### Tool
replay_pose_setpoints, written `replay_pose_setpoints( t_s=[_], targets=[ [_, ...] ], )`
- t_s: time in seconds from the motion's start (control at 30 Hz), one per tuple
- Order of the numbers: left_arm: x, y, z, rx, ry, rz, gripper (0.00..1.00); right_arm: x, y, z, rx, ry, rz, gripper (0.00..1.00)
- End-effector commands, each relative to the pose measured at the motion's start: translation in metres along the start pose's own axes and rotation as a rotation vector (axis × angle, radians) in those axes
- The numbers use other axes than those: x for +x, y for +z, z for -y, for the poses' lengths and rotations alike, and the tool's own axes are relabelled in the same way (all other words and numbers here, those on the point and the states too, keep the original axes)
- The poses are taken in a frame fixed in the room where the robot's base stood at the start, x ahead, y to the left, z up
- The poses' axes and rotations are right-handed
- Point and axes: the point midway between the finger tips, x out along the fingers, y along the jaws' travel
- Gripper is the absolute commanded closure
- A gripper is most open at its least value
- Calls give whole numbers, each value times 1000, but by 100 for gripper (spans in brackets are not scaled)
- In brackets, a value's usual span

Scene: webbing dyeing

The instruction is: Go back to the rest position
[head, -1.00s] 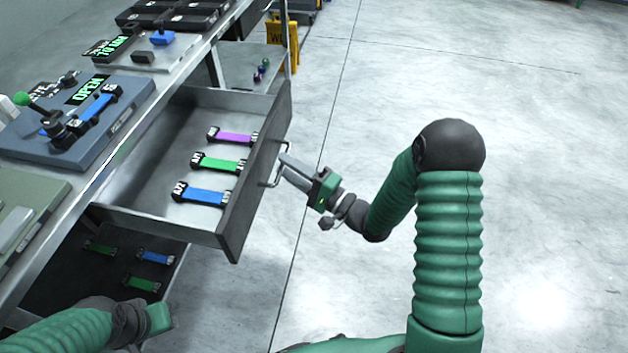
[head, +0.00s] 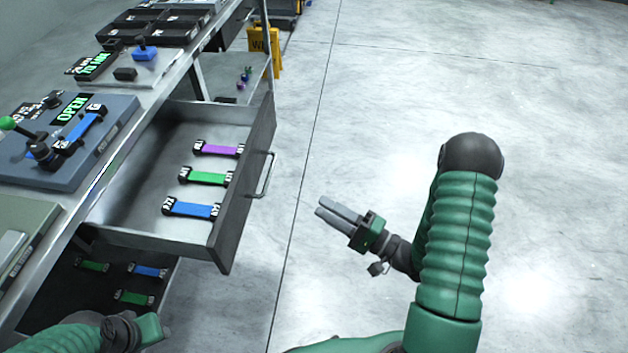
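My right gripper (head: 321,206) is in the head view, over the floor to the right of the open drawer. Its two grey fingers are a little apart with nothing between them. It is clear of the drawer handle (head: 264,176). My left gripper (head: 155,328) is at the lower left, in front of the lower shelf; its fingers cannot be made out. The pulled-out drawer (head: 240,205) holds a purple webbing piece (head: 219,150), a green one (head: 207,178) and a blue one (head: 192,209), each with black ends.
The bench (head: 150,100) at left carries a blue-grey device (head: 95,150) with an OPEN display. Several webbing pieces lie on the lower shelf (head: 70,300). A yellow sign (head: 265,50) stands behind the drawer. The floor (head: 420,90) to the right is clear.

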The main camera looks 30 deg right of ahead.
Motion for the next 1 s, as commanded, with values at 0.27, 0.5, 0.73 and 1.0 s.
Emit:
replay_pose_setpoints(
  t_s=[0.27,0.5,0.73,1.0],
  targets=[
    [0,0,0,0,0,0,64,23,-8,-24,-223,194,1,68],
    [0,0,0,0,0,0,64,37,-46,-66,-892,896,55,68],
    [0,0,0,0,0,0,64,-5,-8,-53,-1049,1335,287,68],
    [-17,-3,0,0,0,2,64,-45,92,-17,-969,1476,673,68]
  ],
)
